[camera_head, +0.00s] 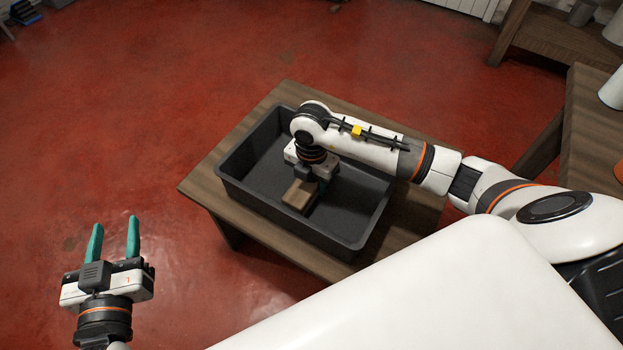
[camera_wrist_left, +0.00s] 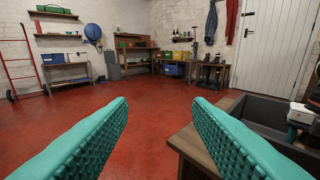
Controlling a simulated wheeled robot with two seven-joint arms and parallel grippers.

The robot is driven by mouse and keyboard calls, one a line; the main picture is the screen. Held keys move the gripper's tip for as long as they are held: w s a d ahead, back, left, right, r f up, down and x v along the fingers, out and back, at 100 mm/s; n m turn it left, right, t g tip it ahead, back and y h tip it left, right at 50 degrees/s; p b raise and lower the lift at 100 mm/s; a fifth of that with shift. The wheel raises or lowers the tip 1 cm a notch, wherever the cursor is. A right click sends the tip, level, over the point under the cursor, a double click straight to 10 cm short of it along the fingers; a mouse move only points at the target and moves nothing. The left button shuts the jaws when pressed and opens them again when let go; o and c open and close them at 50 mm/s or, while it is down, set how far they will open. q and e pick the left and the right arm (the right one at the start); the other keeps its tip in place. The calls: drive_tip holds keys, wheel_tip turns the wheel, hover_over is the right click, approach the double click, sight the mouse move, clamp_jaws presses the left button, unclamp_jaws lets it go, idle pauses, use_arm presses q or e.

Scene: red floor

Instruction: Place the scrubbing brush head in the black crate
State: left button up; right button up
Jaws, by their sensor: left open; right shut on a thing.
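The black crate (camera_head: 236,187) stands on a small wooden table in the head view. The scrubbing brush head (camera_head: 299,194), a light brown wooden block, is inside the crate's outline, under my right gripper (camera_head: 312,190). The right gripper points down and is shut on it; its fingertips are mostly hidden. I cannot tell whether the block touches the crate floor. My left gripper (camera_head: 115,240) is open and empty, left of the table over the floor. Its teal fingers also show in the left wrist view (camera_wrist_left: 160,120), with the crate (camera_wrist_left: 262,118) at the right.
The small wooden table (camera_head: 200,187) has a narrow bare border around the crate. A larger wooden table (camera_head: 592,125) is at the right. Red floor (camera_head: 130,100) is clear on the left. Shelves and benches (camera_wrist_left: 135,60) line the far wall.

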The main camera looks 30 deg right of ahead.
drive_tip(key=o, duration=1.1)
drive_tip(key=shift+f, duration=0.1)
use_arm(q)
drive_tip(key=shift+r, duration=0.15)
use_arm(e)
wheel_tip(320, 180, up, 6)
drive_tip(key=shift+p, duration=1.15)
use_arm(q)
drive_tip(key=s+a+f+g+y+p, duration=0.1)
drive_tip(key=s+a+f+g+y, duration=0.2)
drive_tip(key=s+f+g, duration=0.7)
drive_tip(key=shift+a+f+p, duration=0.35)
drive_tip(key=shift+a+f, duration=0.25)
drive_tip(key=shift+a, duration=0.1)
use_arm(e)
wheel_tip(320, 180, up, 6)
drive_tip(key=shift+r, duration=0.2)
use_arm(q)
drive_tip(key=shift+a, duration=0.1)
use_arm(e)
drive_tip(key=shift+a, duration=0.1)
